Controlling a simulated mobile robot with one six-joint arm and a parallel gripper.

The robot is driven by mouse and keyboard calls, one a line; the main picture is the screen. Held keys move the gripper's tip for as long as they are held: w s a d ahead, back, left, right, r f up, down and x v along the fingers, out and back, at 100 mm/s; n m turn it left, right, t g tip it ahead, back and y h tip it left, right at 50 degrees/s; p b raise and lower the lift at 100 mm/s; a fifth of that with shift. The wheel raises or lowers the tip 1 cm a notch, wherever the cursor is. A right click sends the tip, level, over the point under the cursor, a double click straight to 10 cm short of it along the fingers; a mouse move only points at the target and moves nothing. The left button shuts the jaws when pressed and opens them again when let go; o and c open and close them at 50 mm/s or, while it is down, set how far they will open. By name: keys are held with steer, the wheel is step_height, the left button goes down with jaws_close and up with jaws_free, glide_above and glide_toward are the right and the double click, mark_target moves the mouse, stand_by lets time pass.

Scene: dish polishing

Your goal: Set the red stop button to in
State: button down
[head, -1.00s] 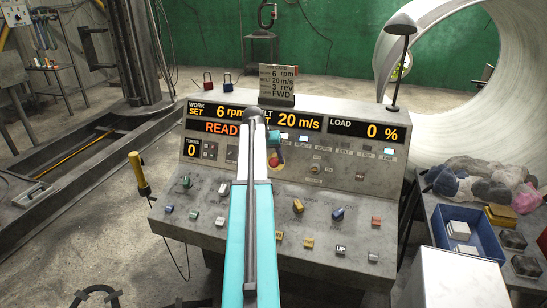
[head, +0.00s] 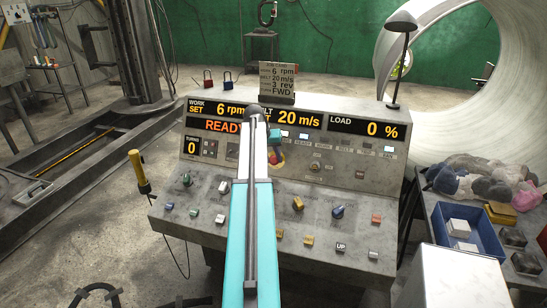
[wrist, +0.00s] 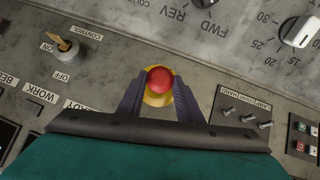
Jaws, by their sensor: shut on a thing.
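The red stop button (wrist: 160,79) is a round red cap on a yellow ring (wrist: 157,99). It shows between the two dark fingers in the wrist view. My gripper (wrist: 159,92) is shut on the red stop button, with one finger on each side of it. In the head view my gripper (head: 276,147) is at the upright panel of the grey console, just below the displays. The button is partly hidden there by my arm and gripper. How far the cap is pressed cannot be told.
The grey console (head: 235,245) carries several knobs and switches. In the wrist view a row of toggle switches (wrist: 246,117) is right of the fingers and a key switch (wrist: 62,43) is upper left. A blue tray (head: 440,235) is at right.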

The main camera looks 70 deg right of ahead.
steer(key=shift+w+d+f, duration=0.1)
steer(key=shift+d+f, duration=0.1)
steer(key=shift+d, duration=0.2)
steer(key=shift+r, duration=0.1)
steer(key=c, duration=1.2)
jaws_free()
steer(key=shift+d, duration=0.15)
steer(key=shift+b+v, duration=2.05)
steer(key=shift+v, duration=4.85)
